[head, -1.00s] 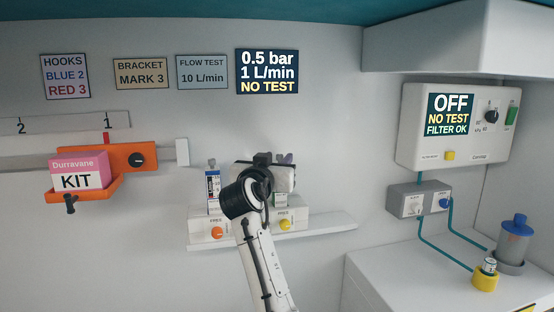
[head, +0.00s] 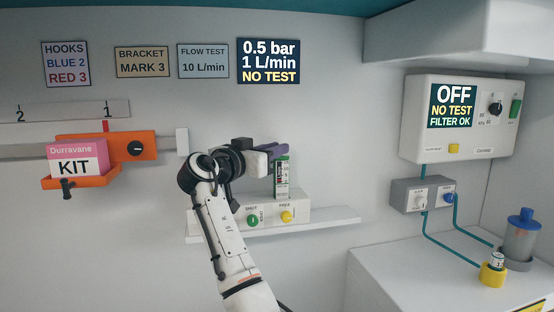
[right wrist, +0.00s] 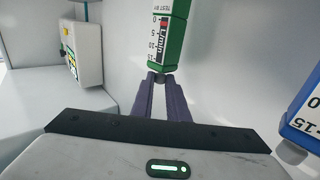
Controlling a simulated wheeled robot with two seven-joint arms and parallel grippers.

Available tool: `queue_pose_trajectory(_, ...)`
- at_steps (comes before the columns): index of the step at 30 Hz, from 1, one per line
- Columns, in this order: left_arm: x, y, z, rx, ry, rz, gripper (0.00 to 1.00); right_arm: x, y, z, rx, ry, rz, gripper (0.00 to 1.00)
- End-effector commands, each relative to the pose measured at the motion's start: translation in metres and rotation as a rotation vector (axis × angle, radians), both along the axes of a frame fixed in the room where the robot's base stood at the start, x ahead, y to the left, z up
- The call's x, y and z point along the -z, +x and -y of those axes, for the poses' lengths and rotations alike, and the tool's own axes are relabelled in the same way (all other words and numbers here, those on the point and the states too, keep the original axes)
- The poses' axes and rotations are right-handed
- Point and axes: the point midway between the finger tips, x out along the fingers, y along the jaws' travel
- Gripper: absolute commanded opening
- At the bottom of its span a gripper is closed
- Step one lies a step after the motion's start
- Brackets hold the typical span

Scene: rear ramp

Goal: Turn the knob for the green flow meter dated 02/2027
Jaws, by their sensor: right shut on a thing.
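A green flow meter (head: 283,178) stands upright above the white shelf block on the back wall. My right gripper (head: 276,151) is at its top end in the head view. In the right wrist view, the purple fingers (right wrist: 163,82) are closed on a small grey knob (right wrist: 163,76) at the end of the green flow meter (right wrist: 170,35). Its scale and the words "TEST BY" show there, but I cannot read a date. A blue flow meter (right wrist: 303,118) with a grey knob (right wrist: 289,153) is at the right edge; my arm hides it in the head view. My left gripper is not in view.
The block (head: 300,208) has a green button (head: 253,220) marked SHUT and a yellow button (head: 287,217) marked FREE. A wall screen (head: 268,61) reads 0.5 bar, 1 L/min, NO TEST. An orange bracket (head: 120,145) holds a KIT box (head: 75,162) at left.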

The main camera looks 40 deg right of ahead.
Motion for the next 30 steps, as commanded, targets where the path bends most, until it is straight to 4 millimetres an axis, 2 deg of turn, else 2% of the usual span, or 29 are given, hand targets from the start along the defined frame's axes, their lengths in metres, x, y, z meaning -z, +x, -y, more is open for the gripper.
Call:
queue_pose_trajectory(9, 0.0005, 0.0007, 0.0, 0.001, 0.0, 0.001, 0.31, 0.0013, 0.0031, -0.0008, 0.124, 0.002, -0.003, 0.0)
queue_pose_trajectory(20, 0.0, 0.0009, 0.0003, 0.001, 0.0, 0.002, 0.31, 0.0015, 0.0027, -0.0006, 0.132, 0.002, -0.002, 0.0)
queue_pose_trajectory(21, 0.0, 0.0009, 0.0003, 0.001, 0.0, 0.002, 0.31, 0.0015, 0.0027, -0.0006, 0.132, 0.002, -0.002, 0.21)
queue_pose_trajectory(23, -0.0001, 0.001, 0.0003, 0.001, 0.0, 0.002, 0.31, 0.0014, 0.0027, -0.0006, 0.132, 0.002, -0.002, 0.31)
queue_pose_trajectory(30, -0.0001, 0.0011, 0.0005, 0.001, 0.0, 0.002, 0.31, 0.0005, 0.0027, -0.0006, 0.131, 0.0, 0.0, 0.33)
